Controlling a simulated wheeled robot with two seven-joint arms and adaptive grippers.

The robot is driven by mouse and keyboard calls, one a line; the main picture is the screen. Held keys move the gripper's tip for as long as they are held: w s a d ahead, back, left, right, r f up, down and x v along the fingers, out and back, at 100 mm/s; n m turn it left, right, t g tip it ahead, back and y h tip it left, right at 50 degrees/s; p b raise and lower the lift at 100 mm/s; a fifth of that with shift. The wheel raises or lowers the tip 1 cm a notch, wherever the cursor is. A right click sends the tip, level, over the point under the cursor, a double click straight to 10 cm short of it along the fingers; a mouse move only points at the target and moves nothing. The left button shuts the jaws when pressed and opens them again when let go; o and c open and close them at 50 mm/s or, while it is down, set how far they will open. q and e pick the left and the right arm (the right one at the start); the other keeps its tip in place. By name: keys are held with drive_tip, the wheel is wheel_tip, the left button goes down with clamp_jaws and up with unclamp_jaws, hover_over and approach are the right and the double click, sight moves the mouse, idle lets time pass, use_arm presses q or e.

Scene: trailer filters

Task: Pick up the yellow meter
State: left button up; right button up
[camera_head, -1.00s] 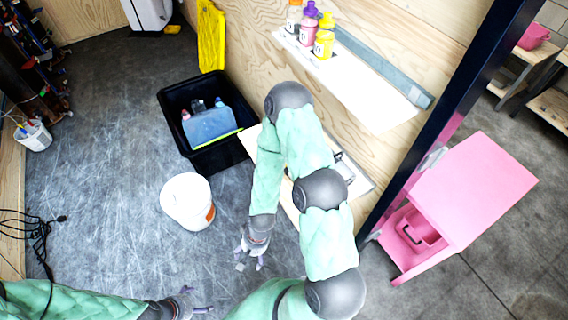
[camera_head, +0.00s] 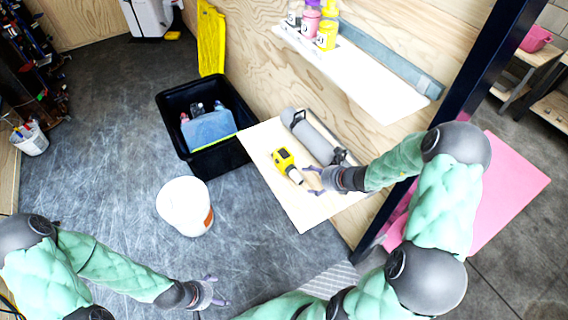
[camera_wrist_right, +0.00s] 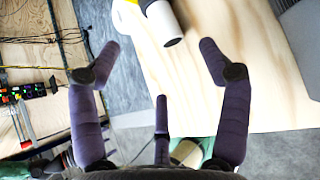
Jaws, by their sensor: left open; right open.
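The yellow meter (camera_head: 286,163) lies on a light wooden shelf (camera_head: 305,213) against the wall. It has a yellow body and a pale cylindrical end toward my right gripper. My right gripper (camera_head: 314,180) is open and empty, just right of the meter's pale end. In the right wrist view the pale end of the meter (camera_wrist_right: 163,22) shows at the top, beyond the open fingers (camera_wrist_right: 160,62); most of the yellow body is cut off. My left gripper (camera_head: 214,290) is open and empty over the floor at the bottom.
A grey cylinder (camera_head: 312,137) lies behind the meter on the shelf. A black bin (camera_head: 207,163) and a white bucket (camera_head: 184,206) stand on the floor to the left. A narrow upper shelf (camera_head: 372,86) holds bottles. A dark post (camera_head: 478,88) stands at right.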

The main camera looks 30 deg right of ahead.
sight(297, 176)
drive_tip(key=b+x, duration=0.1)
drive_tip(key=x, duration=0.4)
drive_tip(key=shift+b, duration=0.35)
drive_tip(key=shift+w+b+x, duration=0.2)
drive_tip(key=shift+b+x, duration=1.05)
drive_tip(key=shift+x, duration=1.45)
drive_tip(key=shift+d+r, duration=0.1)
drive_tip(key=shift+r, duration=0.1)
clamp_jaws()
